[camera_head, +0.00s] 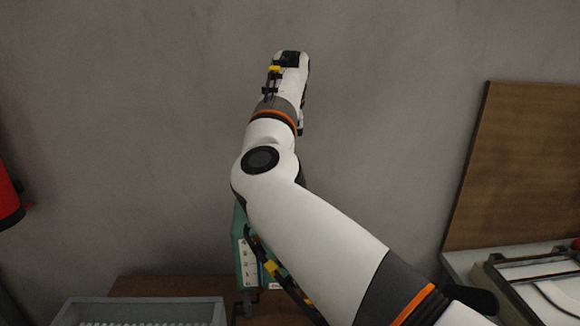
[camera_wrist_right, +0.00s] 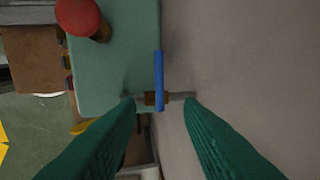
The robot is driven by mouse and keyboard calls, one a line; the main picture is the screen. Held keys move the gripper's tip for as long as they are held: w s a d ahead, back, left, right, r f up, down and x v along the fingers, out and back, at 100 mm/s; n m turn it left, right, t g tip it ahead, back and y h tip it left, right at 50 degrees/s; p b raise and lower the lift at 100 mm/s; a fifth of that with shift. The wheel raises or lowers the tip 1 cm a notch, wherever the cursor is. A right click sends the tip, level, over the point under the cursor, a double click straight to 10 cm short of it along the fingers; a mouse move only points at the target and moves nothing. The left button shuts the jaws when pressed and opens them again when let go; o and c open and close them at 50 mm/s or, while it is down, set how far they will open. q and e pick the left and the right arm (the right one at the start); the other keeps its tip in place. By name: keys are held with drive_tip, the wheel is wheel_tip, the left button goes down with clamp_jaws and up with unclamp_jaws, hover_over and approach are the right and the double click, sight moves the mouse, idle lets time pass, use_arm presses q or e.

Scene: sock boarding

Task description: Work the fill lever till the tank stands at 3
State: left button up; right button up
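The tank is a green box (camera_head: 239,226) low in the middle of the head view, mostly hidden behind my right arm. A white gauge plate (camera_head: 249,264) is on its front; its marks are too small to read. In the right wrist view the green box (camera_wrist_right: 115,60) carries a red knob (camera_wrist_right: 78,16) and, at its right edge, a blue bar (camera_wrist_right: 158,75) on a brown block, which looks like the lever. My right gripper (camera_wrist_right: 160,101) is open, a fingertip on each side of the bar's lower end; contact is unclear. My left gripper is not in view.
A grey bin (camera_head: 140,306) stands at the lower left on a brown surface. A red object (camera_head: 8,198) is at the left edge. A brown board (camera_head: 515,165) and a light tray-like fixture (camera_head: 530,268) are at the right. The grey wall is bare.

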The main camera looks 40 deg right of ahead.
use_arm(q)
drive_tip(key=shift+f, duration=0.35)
use_arm(e)
drive_tip(key=r, duration=0.4)
drive_tip(key=shift+s+a+r, duration=0.25)
drive_tip(key=shift+s+r, duration=0.15)
